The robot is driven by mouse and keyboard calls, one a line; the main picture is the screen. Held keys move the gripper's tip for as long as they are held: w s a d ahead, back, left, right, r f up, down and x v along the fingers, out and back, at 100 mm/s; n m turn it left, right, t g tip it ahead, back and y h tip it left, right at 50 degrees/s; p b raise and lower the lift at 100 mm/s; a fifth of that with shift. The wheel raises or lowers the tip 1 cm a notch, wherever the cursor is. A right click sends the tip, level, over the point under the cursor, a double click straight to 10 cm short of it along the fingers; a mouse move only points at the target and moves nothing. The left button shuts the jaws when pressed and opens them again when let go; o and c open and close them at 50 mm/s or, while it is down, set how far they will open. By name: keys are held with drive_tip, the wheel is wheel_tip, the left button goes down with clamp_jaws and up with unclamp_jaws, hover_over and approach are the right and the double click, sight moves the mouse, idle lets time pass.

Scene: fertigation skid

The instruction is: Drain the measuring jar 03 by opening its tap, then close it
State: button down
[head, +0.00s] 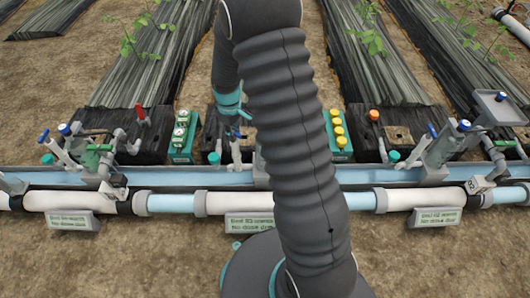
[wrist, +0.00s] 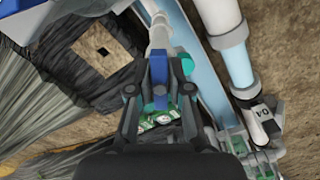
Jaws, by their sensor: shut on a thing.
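In the wrist view my gripper (wrist: 160,95) is shut on a blue tap handle (wrist: 158,68), which stands between its two fingers. A pale grey tube-like fitting (wrist: 158,32) runs up from the handle. A teal cap (wrist: 187,65) shows just right of the fingers. In the head view the gripper and the held handle are mostly hidden behind my arm. A pale upright tube (head: 236,152) shows just left of it. I cannot read a 03 mark on anything, and no water level is clear.
Left and right skid stations have blue-handled fittings (head: 64,129) (head: 463,125). A tag marked 04 (wrist: 263,112) shows near the pipe (wrist: 232,50). Bare soil lies in front.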

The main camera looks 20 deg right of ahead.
drive_tip(key=m, duration=1.1)
drive_tip(key=shift+m, duration=0.3)
drive_tip(key=c, duration=1)
unclamp_jaws()
drive_tip(key=shift+c, duration=0.2)
wheel_tip(320, 180, up, 10)
drive_tip(key=p, duration=0.6)
